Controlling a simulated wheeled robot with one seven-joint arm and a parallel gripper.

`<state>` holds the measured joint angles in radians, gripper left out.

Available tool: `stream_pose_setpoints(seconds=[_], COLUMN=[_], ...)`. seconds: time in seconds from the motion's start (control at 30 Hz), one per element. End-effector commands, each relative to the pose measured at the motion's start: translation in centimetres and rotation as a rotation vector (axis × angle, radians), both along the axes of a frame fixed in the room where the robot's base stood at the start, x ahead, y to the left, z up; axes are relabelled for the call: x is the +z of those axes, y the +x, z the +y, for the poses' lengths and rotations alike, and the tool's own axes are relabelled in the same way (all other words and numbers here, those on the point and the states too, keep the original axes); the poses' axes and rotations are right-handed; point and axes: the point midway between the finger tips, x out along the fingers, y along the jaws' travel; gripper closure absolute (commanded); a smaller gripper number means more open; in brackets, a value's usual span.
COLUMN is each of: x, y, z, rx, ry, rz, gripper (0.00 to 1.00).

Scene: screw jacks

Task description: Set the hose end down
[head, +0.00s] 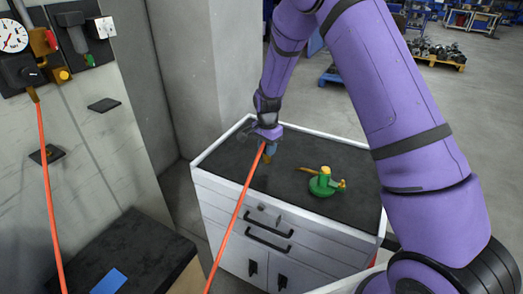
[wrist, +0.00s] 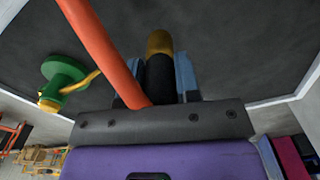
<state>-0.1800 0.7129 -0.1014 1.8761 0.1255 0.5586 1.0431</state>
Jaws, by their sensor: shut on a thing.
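The hose end is a black fitting with a brass tip (wrist: 159,44); the tip also shows in the head view (head: 267,159). My gripper (head: 268,150) is shut on it, with the blue fingers (wrist: 159,78) on either side of the black part. The gripper is over the left part of the cabinet's dark top (head: 290,203), with the tip pointing down. I cannot tell whether the tip touches the top. The orange-red hose (head: 235,217) runs from the gripper down past the cabinet's front, out of the picture.
A green screw jack with a yellow top and lever (head: 323,184) stands on the cabinet top, right of my gripper. The cabinet top (head: 250,119) has a raised pale rim. A dark bench (head: 150,250) with a blue pad (head: 108,282) and a wall panel with a gauge (head: 13,36) are left.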

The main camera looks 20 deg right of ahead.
Motion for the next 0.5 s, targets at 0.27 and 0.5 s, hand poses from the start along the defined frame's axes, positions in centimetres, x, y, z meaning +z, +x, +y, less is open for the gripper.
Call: stream_pose_setpoints(seconds=[0.27,0.5], x=[-0.4,-1.7], y=[4.2,4.6], z=[1.0,1.0], rx=[-0.001,-0.001], ry=[0.001,0.000], rz=[-0.001,0.001], gripper=[0.96,0.96])
